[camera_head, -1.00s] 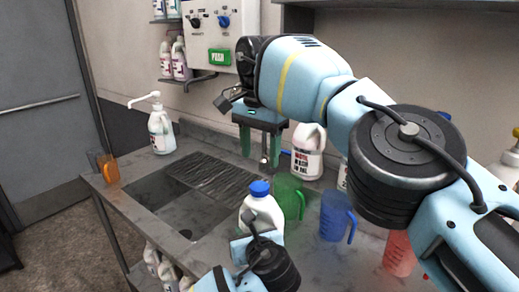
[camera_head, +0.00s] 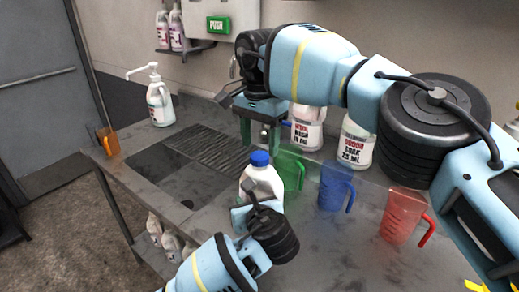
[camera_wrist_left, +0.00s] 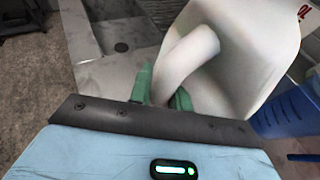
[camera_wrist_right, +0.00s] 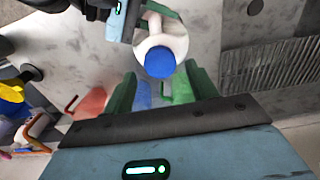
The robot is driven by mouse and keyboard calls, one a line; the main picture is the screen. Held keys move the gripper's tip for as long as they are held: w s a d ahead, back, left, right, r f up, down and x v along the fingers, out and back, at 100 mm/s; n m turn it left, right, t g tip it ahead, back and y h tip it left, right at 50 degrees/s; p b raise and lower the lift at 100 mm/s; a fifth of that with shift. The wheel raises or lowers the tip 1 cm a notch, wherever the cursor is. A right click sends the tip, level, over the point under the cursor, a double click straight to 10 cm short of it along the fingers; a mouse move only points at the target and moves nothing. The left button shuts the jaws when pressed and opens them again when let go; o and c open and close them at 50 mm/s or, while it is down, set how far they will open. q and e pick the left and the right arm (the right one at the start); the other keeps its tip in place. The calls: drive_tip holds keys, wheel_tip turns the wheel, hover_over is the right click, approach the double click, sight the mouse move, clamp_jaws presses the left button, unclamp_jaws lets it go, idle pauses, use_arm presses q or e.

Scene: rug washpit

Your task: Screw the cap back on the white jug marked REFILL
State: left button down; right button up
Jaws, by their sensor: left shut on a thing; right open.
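The white jug (camera_head: 262,182) stands on the steel counter with a blue cap (camera_head: 260,158) on top of its neck. I cannot tell how tightly the cap sits, and the REFILL mark is not visible. My left gripper (camera_wrist_left: 161,90) is shut on the jug's handle (camera_wrist_left: 185,55). My right gripper (camera_head: 260,132) is open, above and behind the jug, with its green fingers pointing down. In the right wrist view, the cap (camera_wrist_right: 160,62) shows from above, just beyond the gap between the open fingers (camera_wrist_right: 160,88), apart from them.
Green (camera_head: 290,168), blue (camera_head: 336,188) and red (camera_head: 402,215) measuring jugs stand right of the jug. Two labelled white bottles (camera_head: 306,130) (camera_head: 355,145) stand behind. The sink (camera_head: 165,180) with a drain grate is left; an orange jug (camera_head: 108,140) stands at its far-left edge.

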drive_tip(key=shift+f, duration=1.5)
drive_tip(key=shift+c, duration=0.3)
